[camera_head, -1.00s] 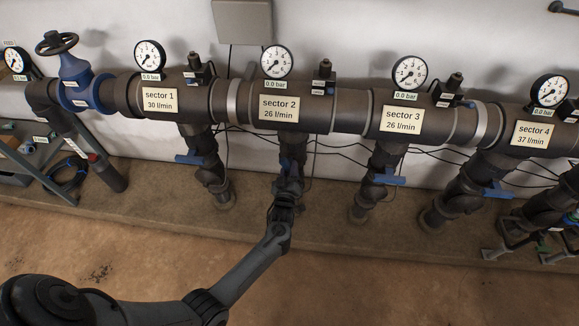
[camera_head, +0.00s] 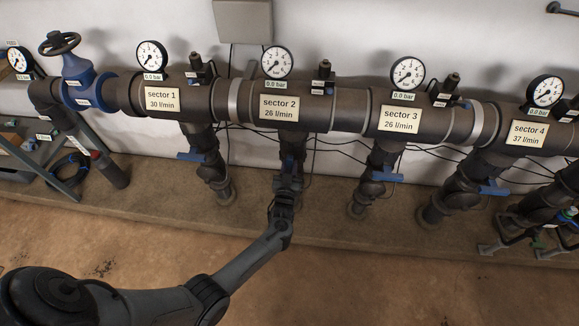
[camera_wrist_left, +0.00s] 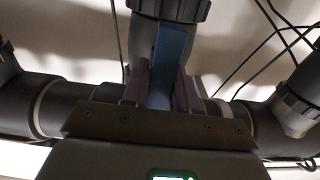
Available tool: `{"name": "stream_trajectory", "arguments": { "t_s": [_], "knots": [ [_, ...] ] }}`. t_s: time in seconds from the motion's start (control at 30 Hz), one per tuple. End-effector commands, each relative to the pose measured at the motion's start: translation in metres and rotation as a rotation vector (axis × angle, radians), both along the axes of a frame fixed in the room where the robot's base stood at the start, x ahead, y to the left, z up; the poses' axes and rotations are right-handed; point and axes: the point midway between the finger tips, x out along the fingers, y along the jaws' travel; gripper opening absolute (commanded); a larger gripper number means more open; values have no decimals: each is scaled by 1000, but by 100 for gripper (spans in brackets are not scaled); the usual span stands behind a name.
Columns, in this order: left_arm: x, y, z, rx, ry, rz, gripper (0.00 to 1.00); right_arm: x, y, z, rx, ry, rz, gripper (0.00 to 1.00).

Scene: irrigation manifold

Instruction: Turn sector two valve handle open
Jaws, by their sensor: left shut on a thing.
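The sector 2 label (camera_head: 279,107) is on the thick horizontal pipe, above the sector two branch pipe. My left gripper (camera_head: 289,168) is at that branch, below the label, and my arm hides most of the valve there. In the left wrist view, the blue valve handle (camera_wrist_left: 174,50) stands between the two fingers of my left gripper (camera_wrist_left: 160,90), which is shut on it. The handle's lower end is hidden by the gripper. The sector two gauge (camera_head: 277,62) has a 0.0 bar label under it. My right gripper is not in view.
Similar blue handles sit on the neighbouring branches: sector one (camera_head: 191,157), sector three (camera_head: 388,174) and sector four (camera_head: 494,188). Black cables hang along the white wall behind. A blue handwheel valve (camera_head: 75,84) is at the left. The floor in front is largely clear.

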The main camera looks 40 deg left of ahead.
Motion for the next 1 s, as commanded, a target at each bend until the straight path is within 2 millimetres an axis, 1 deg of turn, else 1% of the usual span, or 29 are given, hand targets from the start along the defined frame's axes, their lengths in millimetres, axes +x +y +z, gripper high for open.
{"name": "stream_trajectory", "arguments": {
  "t_s": [0.03, 0.3, 0.33, 0.43, 0.77, 0.87, 1.0],
  "knots": [
    [-1, 1, -3, 0, 9, 0, 0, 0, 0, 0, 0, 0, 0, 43],
    [-1, 1, -3, 0, 9, 0, 0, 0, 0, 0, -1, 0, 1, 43],
    [-1, 1, -3, 0, 9, 0, 33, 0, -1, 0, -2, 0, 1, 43],
    [-1, 1, -3, 1, 6, 0, 48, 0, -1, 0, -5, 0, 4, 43],
    [-2, -1, -1, 1, 3, 0, 49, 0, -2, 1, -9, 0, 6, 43],
    [-7, -4, -1, 0, 4, 0, 49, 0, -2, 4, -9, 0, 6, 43],
    [-22, -13, 1, -1, 5, 0, 49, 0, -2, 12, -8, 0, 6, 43]
  ]
}}
